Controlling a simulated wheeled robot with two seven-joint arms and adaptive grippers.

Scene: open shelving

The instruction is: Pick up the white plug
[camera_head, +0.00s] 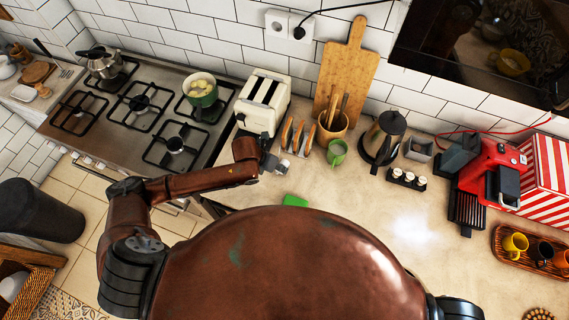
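I cannot make out a white plug anywhere in the head view. A white double wall socket (277,22) is on the tiled wall, with a black plug (299,32) and black cable in its right half. My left gripper (279,165) is over the counter, in front of the white toaster (262,103) and just left of the toast rack. It is small and partly merged with its wrist, so I cannot tell whether it is open or holds anything. My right gripper is out of view.
A toast rack (297,137), green mug (337,152), utensil pot (331,127) and kettle (382,139) stand behind the gripper. A green item (295,201) lies at the counter's front. A gas hob (139,106) is left, a red coffee machine (490,168) right. The middle-right counter is clear.

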